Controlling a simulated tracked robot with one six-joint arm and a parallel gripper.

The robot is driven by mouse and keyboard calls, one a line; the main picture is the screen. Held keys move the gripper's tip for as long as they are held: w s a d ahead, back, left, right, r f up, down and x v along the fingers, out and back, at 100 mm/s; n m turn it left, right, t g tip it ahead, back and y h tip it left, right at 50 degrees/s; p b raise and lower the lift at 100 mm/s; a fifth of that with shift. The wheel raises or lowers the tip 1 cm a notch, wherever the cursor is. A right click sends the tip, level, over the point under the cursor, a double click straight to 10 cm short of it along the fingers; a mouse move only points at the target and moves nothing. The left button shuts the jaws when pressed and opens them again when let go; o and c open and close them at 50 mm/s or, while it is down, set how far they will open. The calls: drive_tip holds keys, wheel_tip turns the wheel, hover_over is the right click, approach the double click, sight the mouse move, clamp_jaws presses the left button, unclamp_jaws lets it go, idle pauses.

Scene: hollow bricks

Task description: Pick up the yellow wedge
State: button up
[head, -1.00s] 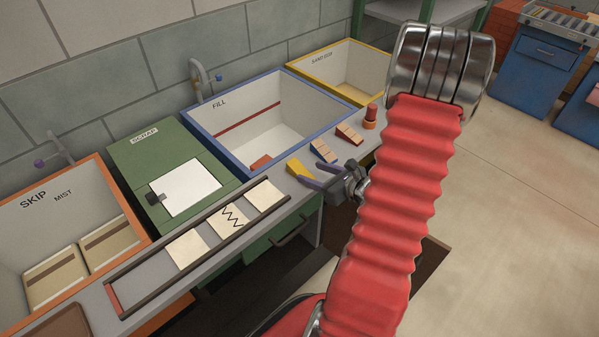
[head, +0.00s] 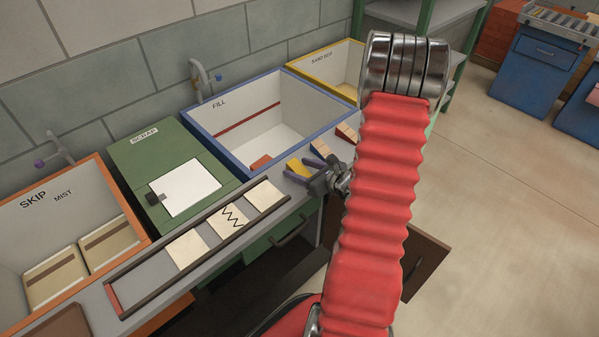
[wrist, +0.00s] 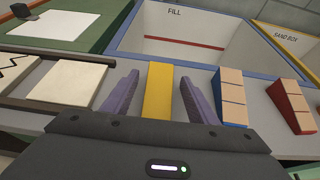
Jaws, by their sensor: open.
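The yellow wedge (wrist: 158,92) lies on the grey bench in front of the FILL bin. It also shows in the head view (head: 297,168), partly hidden by my gripper. My gripper (wrist: 160,78) is open, with one purple finger on each side of the wedge in the wrist view. A gap shows between the wedge and each finger, and I cannot tell how far the fingertips are above the bench. In the head view my gripper (head: 301,162) is right at the wedge.
A blue-sided wedge (wrist: 232,97) stands close to the right finger, with a red-sided wedge (wrist: 288,105) further right. The FILL bin (head: 246,104) is behind. A dark-railed track with pale tiles (head: 187,250) lies to the left, beside the green SCRAP box (head: 140,160).

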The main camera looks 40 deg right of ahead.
sight(298, 167)
drive_tip(key=shift+w+f, duration=0.25)
drive_tip(key=shift+w, duration=0.3)
drive_tip(key=c, duration=1.3)
drive_tip(key=shift+r, duration=0.1)
drive_tip(key=shift+r, duration=4.95)
